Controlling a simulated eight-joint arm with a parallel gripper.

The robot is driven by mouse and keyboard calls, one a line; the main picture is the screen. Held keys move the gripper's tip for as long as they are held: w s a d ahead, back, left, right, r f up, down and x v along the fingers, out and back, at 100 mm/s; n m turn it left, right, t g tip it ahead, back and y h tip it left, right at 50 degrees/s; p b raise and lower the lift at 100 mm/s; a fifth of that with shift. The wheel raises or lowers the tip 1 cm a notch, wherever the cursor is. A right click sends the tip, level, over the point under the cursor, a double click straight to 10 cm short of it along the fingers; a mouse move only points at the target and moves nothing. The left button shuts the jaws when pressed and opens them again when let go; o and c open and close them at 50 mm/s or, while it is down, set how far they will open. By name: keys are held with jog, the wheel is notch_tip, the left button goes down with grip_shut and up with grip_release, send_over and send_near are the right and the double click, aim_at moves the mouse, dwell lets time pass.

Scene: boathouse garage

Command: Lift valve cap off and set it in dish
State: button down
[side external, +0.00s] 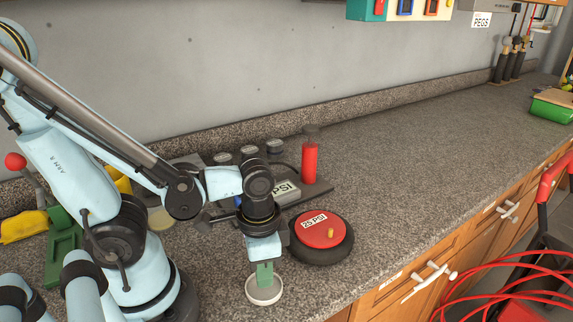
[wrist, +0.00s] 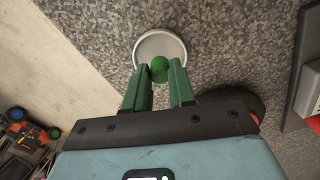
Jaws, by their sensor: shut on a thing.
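My gripper (side external: 264,274) points down over the small white dish (side external: 264,298) at the front of the counter. In the wrist view, its green fingers (wrist: 160,74) are shut on a round green valve cap (wrist: 159,66). The cap shows over the near part of the dish (wrist: 184,51); I cannot tell whether it touches the bottom. In the side view the fingers hide the cap. The wheel (side external: 325,255), with a red hub marked 25 PSI, lies flat just right of my gripper. A short yellow stem (side external: 331,232) stands bare on the hub.
A red cylinder (side external: 309,163) and a grey unit marked PSI (side external: 285,188) stand behind the wheel. Green and yellow items (side external: 62,245) lie at the left. The counter (side external: 430,140) is clear to the right. Its front edge is close to the dish.

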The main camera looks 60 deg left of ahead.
dwell(0.3)
jog(key=shift+f, duration=0.75)
jog(key=shift+f, duration=0.2)
jog(key=c, duration=0.9)
grip_release()
jog(key=shift+o, duration=0.2)
notch_tip(320, 180, up, 12)
dwell(0.4)
dwell(0.3)
grip_shut()
